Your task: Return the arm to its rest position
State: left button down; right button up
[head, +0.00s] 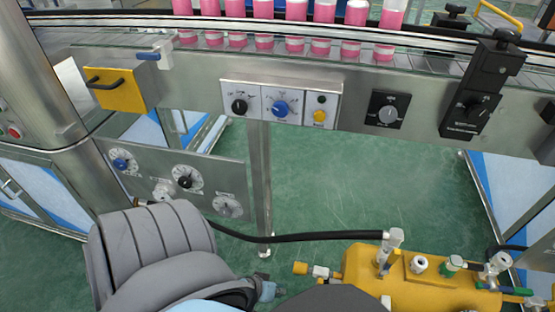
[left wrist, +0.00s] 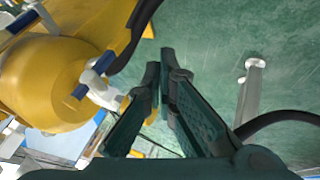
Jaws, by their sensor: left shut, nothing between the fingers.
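My left arm, in grey padding, comes in at the bottom left of the head view. A small part of my left gripper (head: 265,290) shows beside it, low over the green floor, and the rest is hidden by the arm. In the left wrist view the dark fingers of this gripper (left wrist: 162,82) are together and hold nothing. They point over the floor, beside a yellow tank (left wrist: 65,80). My right gripper is not in view.
The yellow tank with valves (head: 420,285) stands at the lower right, with a black hose (head: 310,237) running left from it. A steel post (head: 259,185) stands behind. Above, a conveyor carries several pink containers (head: 263,10) over a control panel (head: 280,104). Open floor lies between.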

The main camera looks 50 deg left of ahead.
pick_arm(q)
jog(key=shift+s+a+r, duration=0.1)
jog(key=shift+s+r, duration=0.1)
jog(key=shift+r, duration=0.05)
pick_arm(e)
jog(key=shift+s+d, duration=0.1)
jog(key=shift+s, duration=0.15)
pick_arm(q)
jog(key=s+f+m+g+y, duration=0.2)
jog(key=s+f+m+g, duration=0.3)
jog(key=s+f, duration=0.4)
jog(key=s+d+r+m+p, duration=0.1)
jog(key=s+r+p, duration=0.4)
jog(key=r+p, duration=0.5)
jog(key=s+d+r+m+p, duration=0.1)
jog(key=s+r+p, duration=0.4)
jog(key=r+p, duration=0.5)
jog(key=d+p, duration=0.1)
jog(key=p, duration=0.1)
jog(key=shift+d+r+g+p, duration=0.15)
jog(key=shift+g+p, duration=0.15)
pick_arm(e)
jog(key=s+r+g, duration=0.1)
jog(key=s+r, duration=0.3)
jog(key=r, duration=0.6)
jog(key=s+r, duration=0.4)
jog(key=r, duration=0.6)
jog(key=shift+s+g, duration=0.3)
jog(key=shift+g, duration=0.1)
